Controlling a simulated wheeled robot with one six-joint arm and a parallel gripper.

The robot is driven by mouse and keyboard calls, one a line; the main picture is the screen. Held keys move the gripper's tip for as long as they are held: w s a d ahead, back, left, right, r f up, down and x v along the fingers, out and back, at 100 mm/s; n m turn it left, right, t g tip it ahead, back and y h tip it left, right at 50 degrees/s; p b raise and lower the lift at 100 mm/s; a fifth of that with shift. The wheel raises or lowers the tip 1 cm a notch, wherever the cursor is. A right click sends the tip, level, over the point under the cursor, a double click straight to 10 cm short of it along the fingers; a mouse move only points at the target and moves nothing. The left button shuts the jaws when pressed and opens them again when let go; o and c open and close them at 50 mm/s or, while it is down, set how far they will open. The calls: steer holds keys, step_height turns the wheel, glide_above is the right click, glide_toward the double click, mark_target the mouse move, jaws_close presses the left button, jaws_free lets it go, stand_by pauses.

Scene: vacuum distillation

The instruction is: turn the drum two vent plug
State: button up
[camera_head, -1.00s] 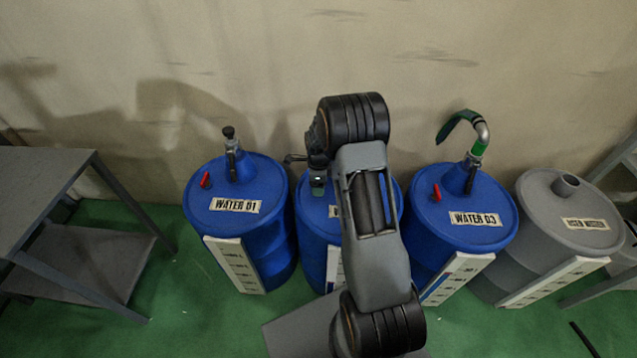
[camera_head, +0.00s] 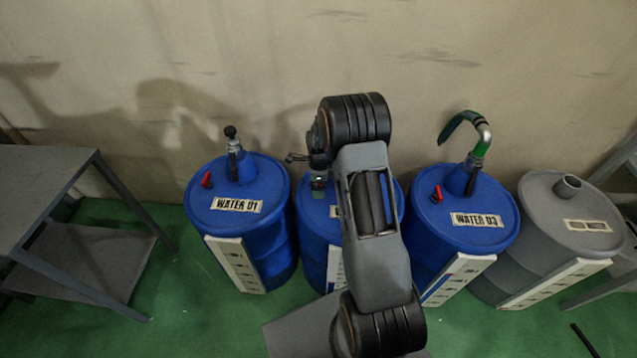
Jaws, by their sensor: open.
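The second blue drum (camera_head: 311,225) stands between the drums marked WATER 01 and WATER 03, and my arm covers most of its top and label. Its vent plug cannot be seen. My gripper (camera_head: 318,188) points down at the left part of this drum's lid, small and partly hidden by my wrist. It is open. Whether its fingers stand around the plug or touch it cannot be told. The neighbouring drums each show a red plug at the left of the lid.
The WATER 01 drum (camera_head: 262,235) has a capped spout and stands close on the left. The WATER 03 drum (camera_head: 410,243), with a green hose on a bent pipe, stands on the right beside a grey drum (camera_head: 540,222). A grey shelf table (camera_head: 45,175) is at far left.

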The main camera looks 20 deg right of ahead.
steer(key=shift+r, duration=0.1)
step_height(320, 180, up, 14)
steer(key=p, duration=0.2)
steer(key=shift+f, duration=0.2)
stand_by(0.6)
steer(key=s+a+r+n+t+p, duration=0.1)
steer(key=s+a+r+n+p, duration=0.2)
steer(key=s+r+n, duration=0.4)
steer(key=s+a+r+n+t+p, duration=0.1)
steer(key=s+a+r+n+p, duration=0.3)
steer(key=s+r+n, duration=0.3)
steer(key=s+a+r+n+t+p, duration=0.1)
steer(key=s+a+r+n+p, duration=0.3)
steer(key=s+r+n+p, duration=0.2)
step_height(320, 180, up, 4)
steer(key=s+n, duration=0.2)
steer(key=n, duration=0.2)
steer(key=shift+r+t, duration=0.2)
steer(key=shift+t, duration=0.1)
